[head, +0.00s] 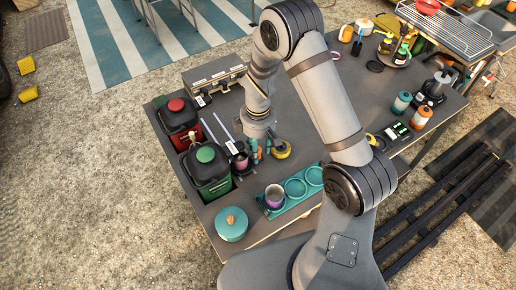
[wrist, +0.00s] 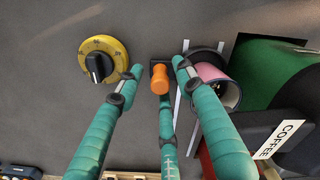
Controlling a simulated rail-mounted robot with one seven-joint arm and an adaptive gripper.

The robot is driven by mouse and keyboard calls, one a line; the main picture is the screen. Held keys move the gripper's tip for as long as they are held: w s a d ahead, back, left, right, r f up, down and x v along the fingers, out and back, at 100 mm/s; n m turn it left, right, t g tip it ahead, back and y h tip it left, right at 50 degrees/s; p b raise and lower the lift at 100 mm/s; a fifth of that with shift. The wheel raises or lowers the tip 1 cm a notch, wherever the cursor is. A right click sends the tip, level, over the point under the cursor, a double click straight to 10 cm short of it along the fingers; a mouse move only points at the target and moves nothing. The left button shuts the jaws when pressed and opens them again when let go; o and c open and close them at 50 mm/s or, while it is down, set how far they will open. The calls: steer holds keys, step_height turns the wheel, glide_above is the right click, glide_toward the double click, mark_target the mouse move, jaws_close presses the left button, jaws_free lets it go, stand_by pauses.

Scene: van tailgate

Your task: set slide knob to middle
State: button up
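An orange slide knob (wrist: 160,80) on a dark base shows in the wrist view, at the upper middle. My gripper (wrist: 157,70) has teal fingers, one left and one right of the knob, with visible gaps in the picture; it is open. I cannot tell its height over the knob. A narrow teal strip with pale marks (wrist: 168,145) runs down from the knob; I cannot tell what it is. In the head view my gripper (head: 260,150) is low over the table, left of the middle, and the knob is hard to make out.
A yellow dial with a black knob (wrist: 100,62) is left of the fingers. A pink cup (wrist: 222,84) lies close on the right, near a dark container labelled COFFEE (wrist: 282,138).

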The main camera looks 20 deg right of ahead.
steer(key=shift+c, duration=0.2)
jaws_close()
stand_by(0.3)
stand_by(0.4)
